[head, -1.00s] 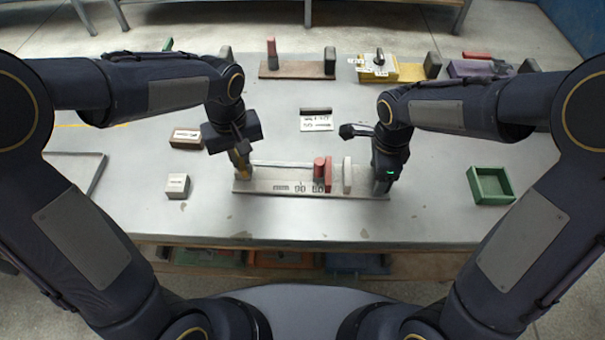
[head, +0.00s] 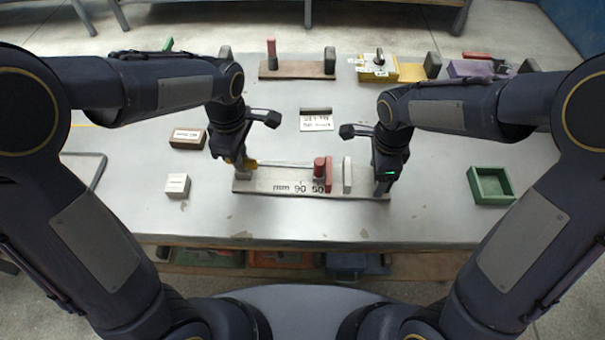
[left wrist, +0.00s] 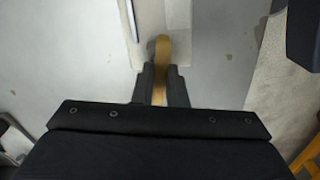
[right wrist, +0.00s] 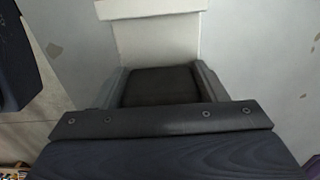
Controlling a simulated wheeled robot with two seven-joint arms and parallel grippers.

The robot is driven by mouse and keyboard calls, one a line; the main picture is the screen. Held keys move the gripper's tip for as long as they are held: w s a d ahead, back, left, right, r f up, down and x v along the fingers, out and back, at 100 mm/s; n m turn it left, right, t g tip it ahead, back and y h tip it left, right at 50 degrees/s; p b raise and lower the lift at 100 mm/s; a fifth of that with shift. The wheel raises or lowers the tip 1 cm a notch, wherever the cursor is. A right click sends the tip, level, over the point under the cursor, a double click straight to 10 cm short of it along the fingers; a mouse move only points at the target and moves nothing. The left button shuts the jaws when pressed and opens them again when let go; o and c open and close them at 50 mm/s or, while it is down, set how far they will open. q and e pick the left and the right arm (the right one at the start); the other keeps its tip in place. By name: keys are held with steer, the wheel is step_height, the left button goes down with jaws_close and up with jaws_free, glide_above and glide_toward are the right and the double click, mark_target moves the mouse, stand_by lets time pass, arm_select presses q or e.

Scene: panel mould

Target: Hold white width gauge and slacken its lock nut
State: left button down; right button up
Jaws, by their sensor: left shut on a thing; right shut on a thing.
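The white width gauge (head: 268,184) lies on the grey table, its long pale bar marked with mm and numbers. A red knob (head: 319,167), a red block (head: 328,175) and a white block (head: 347,175) stand on it. My left gripper (head: 240,165) is at the gauge's left end, shut on a yellow lever-like piece, probably the lock nut; this yellow piece (left wrist: 162,50) shows between the fingers in the left wrist view. My right gripper (head: 384,178) is shut on the dark end block at the gauge's right end; this dark block (right wrist: 160,86) fills the jaws in the right wrist view.
A brown box (head: 187,138) and a white block (head: 177,186) lie left of the gauge. A green tray (head: 491,186) is at right. A small white card (head: 316,123) lies behind. Other gauges, one brownish (head: 297,72) and one yellow (head: 410,73), stand at the back.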

arm_select(q)
steer(key=n, duration=0.5)
steer(key=shift+n, duration=0.4)
stand_by(0.4)
steer(key=c, duration=1.4)
jaws_free()
steer(key=shift+c, duration=0.2)
step_height(320, 180, up, 12)
arm_select(e)
steer(key=o, duration=1.4)
steer(key=shift+c, duration=0.2)
